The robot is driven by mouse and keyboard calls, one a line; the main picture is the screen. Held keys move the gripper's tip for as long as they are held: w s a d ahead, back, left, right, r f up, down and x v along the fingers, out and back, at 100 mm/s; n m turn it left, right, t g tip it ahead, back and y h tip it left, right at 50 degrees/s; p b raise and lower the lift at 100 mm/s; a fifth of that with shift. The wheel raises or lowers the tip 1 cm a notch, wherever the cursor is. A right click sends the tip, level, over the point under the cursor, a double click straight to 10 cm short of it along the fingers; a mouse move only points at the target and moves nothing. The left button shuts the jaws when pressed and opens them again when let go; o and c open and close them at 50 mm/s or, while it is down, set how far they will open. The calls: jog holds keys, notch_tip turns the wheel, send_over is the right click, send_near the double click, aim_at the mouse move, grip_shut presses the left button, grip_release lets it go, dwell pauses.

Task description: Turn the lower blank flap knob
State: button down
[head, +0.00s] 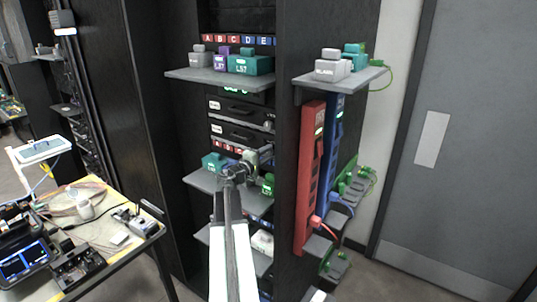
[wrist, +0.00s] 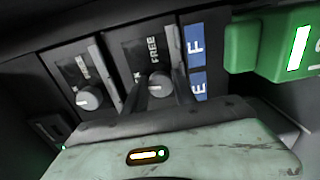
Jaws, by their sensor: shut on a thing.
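In the wrist view, a grey-white round knob (wrist: 160,84) with a pointer mark sits on a dark panel under the word FREE. My gripper (wrist: 157,94) has its dark fingers on either side of this knob and is shut on it. The fingers hide part of the knob's edges. A second similar knob (wrist: 90,98) sits to the left on its own dark panel, clear of the fingers. In the head view my gripper (head: 240,172) reaches into the rack above the middle grey shelf; the knobs are too small to tell there.
A green box (wrist: 272,45) stands close at the right in the wrist view, by blue E and F labels (wrist: 196,62). In the head view, a grey upper shelf (head: 190,75) with boxes hangs above my gripper. Red (head: 308,180) and blue strips stand to the right.

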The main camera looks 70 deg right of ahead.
jog(key=shift+a+f+n, duration=0.1)
jog(key=shift+n, duration=0.9)
jog(key=c, duration=1)
grip_release()
jog(key=v, duration=0.8)
